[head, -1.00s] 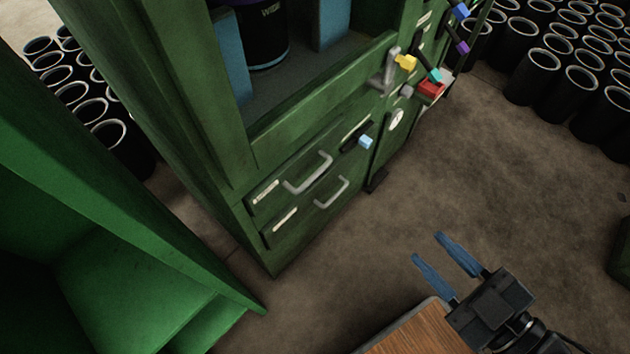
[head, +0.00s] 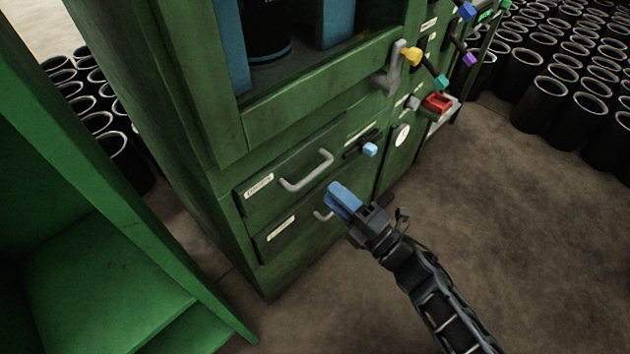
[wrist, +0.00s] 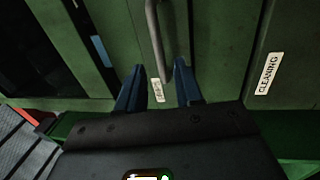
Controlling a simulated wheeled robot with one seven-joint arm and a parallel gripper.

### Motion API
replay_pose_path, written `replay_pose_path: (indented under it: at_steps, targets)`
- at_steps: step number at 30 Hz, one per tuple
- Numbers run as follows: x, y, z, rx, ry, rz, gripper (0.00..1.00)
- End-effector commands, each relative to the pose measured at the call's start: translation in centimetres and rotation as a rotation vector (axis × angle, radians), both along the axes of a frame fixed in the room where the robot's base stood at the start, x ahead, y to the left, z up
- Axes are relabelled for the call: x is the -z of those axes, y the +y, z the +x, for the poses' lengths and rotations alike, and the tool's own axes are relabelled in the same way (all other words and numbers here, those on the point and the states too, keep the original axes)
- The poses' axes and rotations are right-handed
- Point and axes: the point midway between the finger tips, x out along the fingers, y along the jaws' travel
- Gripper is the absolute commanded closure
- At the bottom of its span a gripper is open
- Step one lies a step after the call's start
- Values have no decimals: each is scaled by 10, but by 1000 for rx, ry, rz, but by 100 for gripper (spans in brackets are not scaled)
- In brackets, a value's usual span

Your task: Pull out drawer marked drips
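The green cabinet has two stacked drawers with bar handles.
A blue-tipped lever (head: 369,149) juts out right of the upper handle (head: 306,172). Yellow, teal and red controls (head: 437,103) stick out farther right. A bright green open unit (head: 110,290) stands at left. Floor in front of the drawers is clear.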

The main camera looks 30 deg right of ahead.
Motion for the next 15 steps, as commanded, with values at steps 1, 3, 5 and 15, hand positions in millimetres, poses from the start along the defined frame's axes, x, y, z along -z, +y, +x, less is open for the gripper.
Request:
replay_pose_path:
  at_steps: [1,3,5,15]
  targets:
    - [-1,2,4,0,-2,-3,64]
    - [-4,4,12,-2,-4,-1,64]
    - [-5,7,20,-1,-2,0,64]
    - [-13,20,63,0,-1,1,64]
